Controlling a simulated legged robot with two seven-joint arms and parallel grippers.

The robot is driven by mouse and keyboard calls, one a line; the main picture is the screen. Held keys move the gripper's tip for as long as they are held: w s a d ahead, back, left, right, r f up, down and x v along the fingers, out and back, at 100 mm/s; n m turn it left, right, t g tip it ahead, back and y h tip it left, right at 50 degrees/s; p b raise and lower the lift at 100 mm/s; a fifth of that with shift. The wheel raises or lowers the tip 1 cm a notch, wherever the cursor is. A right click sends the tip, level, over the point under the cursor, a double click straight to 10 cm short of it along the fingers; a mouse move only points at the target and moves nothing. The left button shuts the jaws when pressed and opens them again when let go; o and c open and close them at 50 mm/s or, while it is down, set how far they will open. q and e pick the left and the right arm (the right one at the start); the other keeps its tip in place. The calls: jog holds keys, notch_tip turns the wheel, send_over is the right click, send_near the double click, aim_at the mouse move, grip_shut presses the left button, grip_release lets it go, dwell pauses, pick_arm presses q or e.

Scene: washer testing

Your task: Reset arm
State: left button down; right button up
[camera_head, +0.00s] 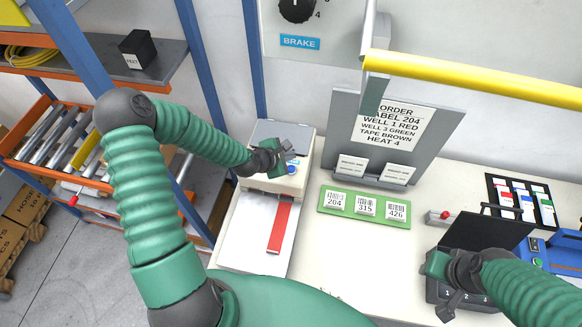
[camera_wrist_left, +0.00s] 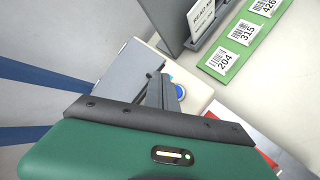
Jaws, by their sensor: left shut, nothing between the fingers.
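My left arm reaches in from the left, and its gripper (camera_head: 282,152) is shut and empty just above a white and grey machine (camera_head: 284,188). A blue button (camera_head: 292,169) shows on the machine beside the fingertips. In the left wrist view the gripper (camera_wrist_left: 172,98) has its fingers together, with the blue button (camera_wrist_left: 178,89) close by. A red strip (camera_head: 279,228) lies on the machine's white front plate. My right gripper (camera_head: 436,268) is at the lower right, over a dark unit with numbered keys (camera_head: 458,292); its fingers are too unclear to judge.
A green board (camera_head: 364,216) with labels 204, 315 and 426 lies on the table. Behind it stands a grey order board (camera_head: 390,172). A yellow bar (camera_head: 470,78) crosses the upper right. A blue-framed rack (camera_head: 190,130) stands left. The table's front middle (camera_head: 365,268) is clear.

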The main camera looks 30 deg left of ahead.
aim_at(292, 183)
pick_arm(q)
jog(key=s+d+f+m+b, duration=0.1)
jog(key=s+f+m+g+b, duration=0.1)
jog(key=m, duration=0.1)
jog(key=s+d+f+m+b, duration=0.1)
jog(key=m, duration=0.1)
jog(key=shift+s+d+g, duration=0.2)
jog(key=shift+d+g, duration=0.1)
jog(key=shift+d, duration=0.05)
jog(key=s+d+m+g+b, duration=0.2)
jog(key=s+m+b, duration=0.3)
jog(key=s+m, duration=0.3)
jog(key=s+d+m+g+y+b, duration=0.1)
jog(key=s+d+m+g+b, duration=0.1)
jog(key=s+m+b, duration=0.3)
jog(key=s+d+m, duration=0.1)
jog(key=s+m, duration=0.3)
jog(key=m, duration=0.3)
jog(key=shift+d+r+g+y+b, duration=0.25)
jog(key=shift+r+g+y+b, duration=0.05)
jog(key=shift+r+g+b, duration=0.1)
jog(key=shift+s+a+f, duration=0.1)
jog(key=shift+a, duration=0.2)
jog(key=shift+d, duration=0.2)
jog(key=shift+a, duration=0.1)
